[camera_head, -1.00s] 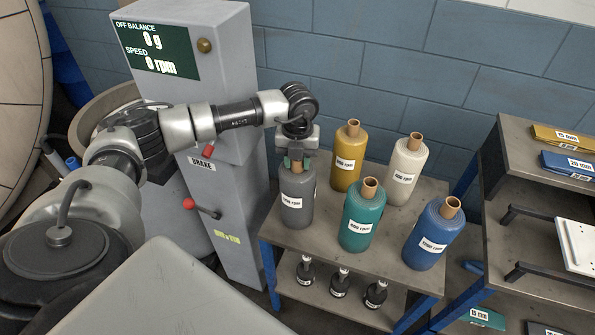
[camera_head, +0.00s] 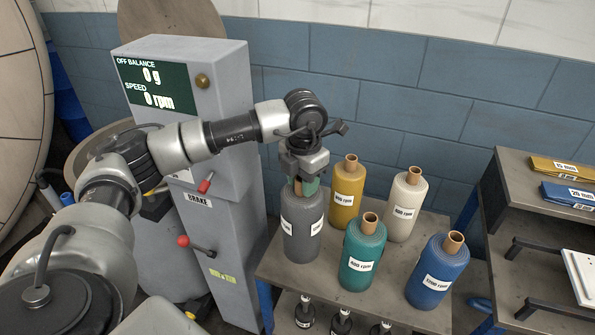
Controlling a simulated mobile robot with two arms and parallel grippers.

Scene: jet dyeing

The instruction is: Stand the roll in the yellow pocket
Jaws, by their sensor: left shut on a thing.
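A grey roll (camera_head: 302,228) with a white label is upright at the left end of the grey table (camera_head: 320,281). My left gripper (camera_head: 306,185) is above it, shut on the core at its top. The fingers hide most of that core. I cannot tell whether the roll's base touches the table. Beside it stand a yellow roll (camera_head: 346,198), a white roll (camera_head: 405,210), a teal roll (camera_head: 361,258) and a blue roll (camera_head: 435,275), each upright with a brown core. No yellow pocket can be made out. My right gripper is out of view.
A grey machine (camera_head: 222,120) with a screen, brake label and red-knobbed levers (camera_head: 196,246) stands left of the table. Small dark bottles (camera_head: 341,322) are on the lower shelf. A rack (camera_head: 530,225) with yellow and blue labelled pieces stands at the right.

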